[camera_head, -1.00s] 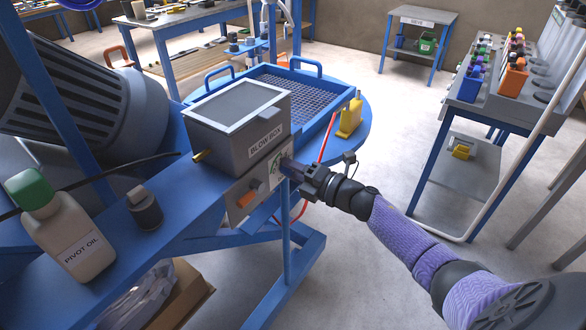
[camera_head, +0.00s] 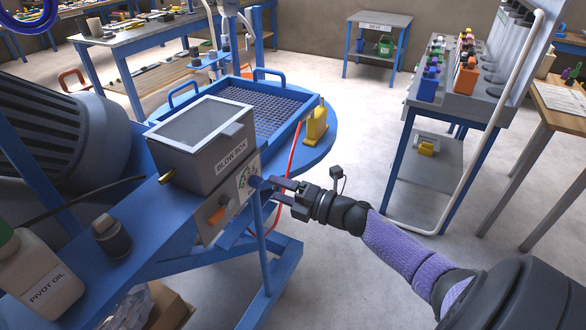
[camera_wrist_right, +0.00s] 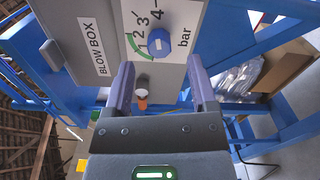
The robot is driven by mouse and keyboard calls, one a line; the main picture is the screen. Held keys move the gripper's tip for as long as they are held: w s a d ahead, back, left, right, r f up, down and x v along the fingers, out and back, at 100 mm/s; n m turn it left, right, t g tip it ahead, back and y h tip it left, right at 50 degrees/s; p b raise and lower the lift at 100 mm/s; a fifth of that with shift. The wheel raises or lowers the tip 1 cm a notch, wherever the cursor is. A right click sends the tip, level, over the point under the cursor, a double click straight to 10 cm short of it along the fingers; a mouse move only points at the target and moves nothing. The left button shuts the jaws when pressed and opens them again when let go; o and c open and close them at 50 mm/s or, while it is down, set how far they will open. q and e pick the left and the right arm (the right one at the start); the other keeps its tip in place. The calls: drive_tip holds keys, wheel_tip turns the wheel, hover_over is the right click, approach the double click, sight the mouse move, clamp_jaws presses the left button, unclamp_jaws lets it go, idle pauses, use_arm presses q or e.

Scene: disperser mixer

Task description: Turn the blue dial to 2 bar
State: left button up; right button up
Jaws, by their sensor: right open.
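The blue dial (camera_head: 255,182) sits on the front panel of the grey blow box (camera_head: 205,150). In the right wrist view the dial (camera_wrist_right: 160,42) is just ahead of the fingertips, beside a printed scale (camera_wrist_right: 145,35) with 1 to 4, a green arc and the word bar. A pale mark shows on the dial; I cannot tell which number it points to. My right gripper (camera_head: 276,189) is open and empty, its fingers pointing at the dial with a small gap. In the wrist view its fingers (camera_wrist_right: 161,66) are spread wide. My left gripper is not in view.
An orange switch (camera_head: 216,215) is left of the dial on the panel. A blue post (camera_head: 259,225) stands below the dial. A pivot oil bottle (camera_head: 40,275) and a blue mesh tray (camera_head: 262,105) are nearby. The floor right of the stand is clear.

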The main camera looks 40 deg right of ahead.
drive_tip(key=v, duration=0.5)
drive_tip(key=shift+s, duration=0.15)
drive_tip(key=s+a+f+m+g+h, duration=0.1)
drive_tip(key=s+f+m+g+h, duration=0.15)
drive_tip(key=s+f+m, duration=0.45)
drive_tip(key=s+f+m+g+h, duration=0.2)
drive_tip(key=f+m+h, duration=0.1)
drive_tip(key=f, duration=0.7)
drive_tip(key=s+a+f+m+g+h, duration=0.1)
drive_tip(key=s+f+m+g+h, duration=0.1)
drive_tip(key=s+f+m, duration=0.5)
drive_tip(key=s+a+f+m+g, duration=0.2)
drive_tip(key=s+a+f+g, duration=0.3)
drive_tip(key=s, duration=0.5)
drive_tip(key=s+a+f+m+g, duration=0.3)
drive_tip(key=s+a+f, duration=0.3)
drive_tip(key=s, duration=0.4)
drive_tip(key=shift+a+f+g, duration=0.35)
drive_tip(key=shift+a+g, duration=0.2)
drive_tip(key=shift+g, duration=0.3)
drive_tip(key=shift+y, duration=0.25)
